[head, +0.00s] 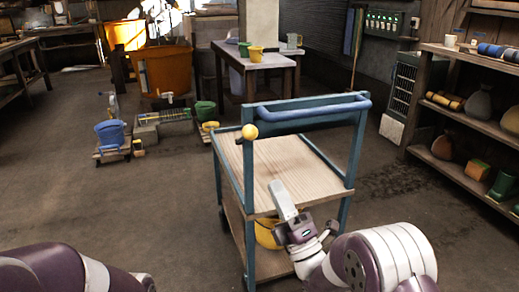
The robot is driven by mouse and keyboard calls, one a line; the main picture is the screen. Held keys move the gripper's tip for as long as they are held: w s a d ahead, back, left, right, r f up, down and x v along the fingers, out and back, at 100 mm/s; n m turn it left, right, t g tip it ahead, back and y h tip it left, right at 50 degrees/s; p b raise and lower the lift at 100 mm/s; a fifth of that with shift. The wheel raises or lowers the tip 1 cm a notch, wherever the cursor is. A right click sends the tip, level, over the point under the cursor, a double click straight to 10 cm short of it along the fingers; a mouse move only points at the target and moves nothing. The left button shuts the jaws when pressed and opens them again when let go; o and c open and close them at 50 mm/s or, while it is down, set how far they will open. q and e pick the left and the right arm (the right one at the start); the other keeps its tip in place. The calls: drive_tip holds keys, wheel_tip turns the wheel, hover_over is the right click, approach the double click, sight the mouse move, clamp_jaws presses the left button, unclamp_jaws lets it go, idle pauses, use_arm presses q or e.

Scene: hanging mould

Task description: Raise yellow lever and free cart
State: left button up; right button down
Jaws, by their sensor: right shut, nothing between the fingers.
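The cart (290,165) stands in the middle of the head view, with a teal frame, a wooden top, a lower shelf and a blue push handle (310,112). A yellow ball knob (249,131), which looks like the end of the yellow lever, sits at the cart's top left corner post. My left gripper is out of view.
A yellow object (267,236) is on the cart's lower shelf. Shelves with jars (440,120) stand at right. A table (262,58) with cups stands behind. Floor left of the cart is clear.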

sight(254, 138)
drive_tip(key=b+x, duration=0.1)
drive_tip(key=x, duration=0.8)
drive_tip(key=shift+w+a+r+b, duration=0.15)
drive_tip(key=shift+w+b, duration=0.1)
drive_tip(key=shift+b, duration=0.05)
drive_tip(key=shift+r+p, duration=0.5)
drive_tip(key=shift+p, duration=0.1)
drive_tip(key=w+r+g+h+p, duration=0.1)
drive_tip(key=r+p, duration=0.1)
drive_tip(key=p, duration=0.2)
drive_tip(key=w+a+r+m+g+h+p, duration=0.1)
drive_tip(key=r+p, duration=0.2)
drive_tip(key=p, duration=0.1)
drive_tip(key=w+r+m+g+h+p, duration=0.1)
drive_tip(key=w+r+g+h+p, duration=0.1)
drive_tip(key=p, duration=0.2)
drive_tip(key=shift+a+r, duration=0.15)
drive_tip(key=w+a+r+g+h+p, duration=0.1)
drive_tip(key=w+g+p, duration=0.1)
drive_tip(key=p, duration=0.5)
drive_tip(key=w+a+r+m+g+h+p, duration=0.1)
drive_tip(key=w+g+h+p, duration=0.1)
drive_tip(key=p, duration=0.6)
drive_tip(key=w+g, duration=0.1)
drive_tip(key=w, duration=0.1)
drive_tip(key=shift+w+r, duration=0.25)
drive_tip(key=shift+w, duration=0.15)
drive_tip(key=shift+a, duration=0.15)
drive_tip(key=shift+f, duration=0.1)
